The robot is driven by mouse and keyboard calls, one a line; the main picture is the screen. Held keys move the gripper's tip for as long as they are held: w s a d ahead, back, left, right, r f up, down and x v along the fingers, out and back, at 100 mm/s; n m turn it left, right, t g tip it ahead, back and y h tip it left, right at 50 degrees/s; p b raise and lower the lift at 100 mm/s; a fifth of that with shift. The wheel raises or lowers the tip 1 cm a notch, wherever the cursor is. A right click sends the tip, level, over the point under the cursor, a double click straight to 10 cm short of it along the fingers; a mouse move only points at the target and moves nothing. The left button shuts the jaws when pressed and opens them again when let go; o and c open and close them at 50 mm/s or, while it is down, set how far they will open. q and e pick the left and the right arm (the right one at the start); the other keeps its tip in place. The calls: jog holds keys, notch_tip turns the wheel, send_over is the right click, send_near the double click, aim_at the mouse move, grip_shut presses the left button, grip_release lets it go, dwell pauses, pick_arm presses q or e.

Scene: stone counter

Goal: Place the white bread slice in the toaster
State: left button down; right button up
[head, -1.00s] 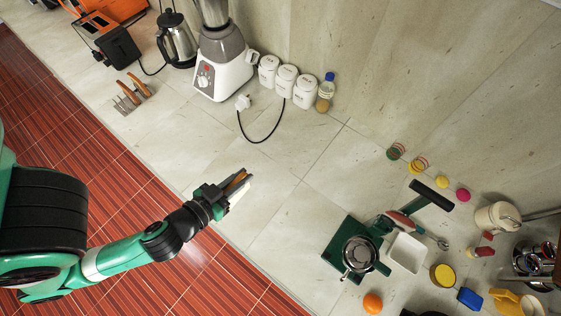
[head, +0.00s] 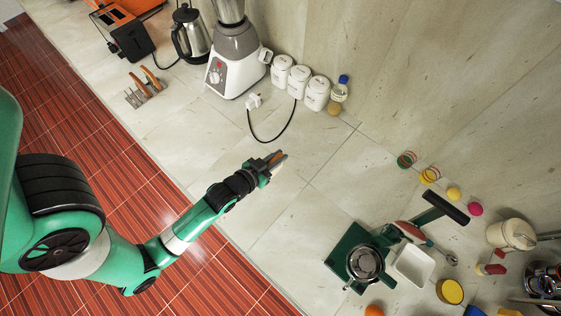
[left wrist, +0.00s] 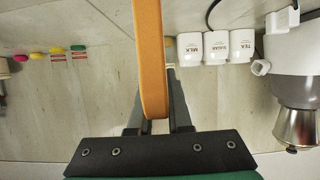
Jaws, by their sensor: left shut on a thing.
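My left gripper (head: 272,165) is shut on a bread slice (head: 274,158), held above the bare counter in the middle of the head view. In the left wrist view the slice (left wrist: 149,60) shows edge-on, as an upright orange-brown crust strip between the fingers. Its faces are hardly visible, so its whiteness cannot be told. A black and orange appliance, apparently the toaster (head: 130,40), stands at the upper left of the head view, well away from the gripper. My right gripper is not in view.
A rack with brown slices (head: 152,79) lies on the counter between gripper and toaster. A green machine (head: 352,255) stands at lower right. The counter around the gripper is clear.

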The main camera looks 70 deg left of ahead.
pick_arm(q)
jog(key=shift+w+a+f, duration=0.2)
jog(key=shift+w+f, duration=0.15)
jog(key=shift+f, duration=0.05)
jog(key=shift+w+f, duration=0.1)
jog(key=shift+f, duration=0.2)
notch_tip(320, 180, down, 3)
jog(key=shift+w+a+f+b, duration=0.1)
jog(key=shift+b, duration=0.65)
jog(key=c, duration=1.3)
grip_release()
jog(key=shift+f, duration=0.1)
jog(key=o, duration=0.5)
jog(key=shift+c, duration=0.2)
